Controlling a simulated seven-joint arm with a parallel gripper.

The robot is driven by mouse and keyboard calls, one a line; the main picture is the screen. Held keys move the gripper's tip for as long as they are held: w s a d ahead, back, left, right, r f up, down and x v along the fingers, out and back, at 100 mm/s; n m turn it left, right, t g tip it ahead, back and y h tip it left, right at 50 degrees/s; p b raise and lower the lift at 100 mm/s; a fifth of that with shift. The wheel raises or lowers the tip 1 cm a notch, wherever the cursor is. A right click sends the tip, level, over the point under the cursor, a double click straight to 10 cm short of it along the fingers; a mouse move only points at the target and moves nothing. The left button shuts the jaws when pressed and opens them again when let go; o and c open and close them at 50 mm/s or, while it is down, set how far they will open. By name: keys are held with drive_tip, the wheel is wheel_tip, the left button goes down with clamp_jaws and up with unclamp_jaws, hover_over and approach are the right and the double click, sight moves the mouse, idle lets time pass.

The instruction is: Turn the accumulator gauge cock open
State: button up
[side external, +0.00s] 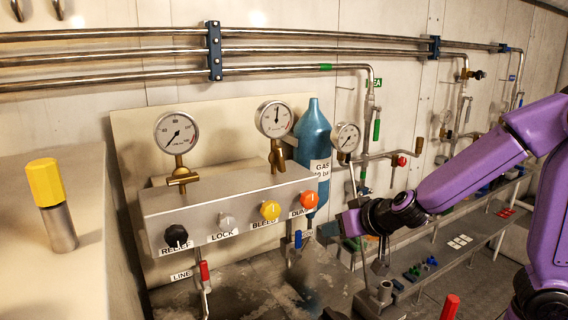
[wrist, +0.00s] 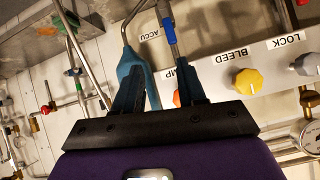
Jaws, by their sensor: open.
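A small cock with a blue handle (wrist: 168,22) shows in the wrist view beside the label ACCU (wrist: 147,33). Its handle lies roughly in line with its thin pipe. In the side view the blue handle (side external: 298,239) stands roughly upright under the right end of the grey manifold block (side external: 235,205). My gripper (wrist: 161,74) is open and empty, with the blue handle beyond its fingertips and apart from them. In the side view my gripper (side external: 330,229) is to the right of the handle; its fingers are hard to make out there.
Black, grey, yellow (side external: 270,210) and orange (side external: 309,200) knobs line the block's front. A red-handled cock (side external: 204,271) hangs at its left. A blue gas bottle (side external: 313,140) and a gauge (side external: 346,137) stand behind. A yellow-capped cylinder (side external: 50,200) is at far left.

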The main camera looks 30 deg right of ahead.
sight(282, 162)
drive_tip(key=s+a+r+n+t, duration=0.3)
drive_tip(key=a+r+t, duration=0.35)
drive_tip(key=r, duration=0.45)
drive_tip(key=shift+t, duration=0.45)
drive_tip(key=shift+w+d+r, duration=0.1)
drive_tip(key=shift+w+d, duration=0.1)
drive_tip(key=shift+w, duration=4.1)
drive_tip(key=shift+w+d+r, duration=0.1)
drive_tip(key=shift+w+d, duration=0.05)
drive_tip(key=shift+w, duration=4.1)
clamp_jaws()
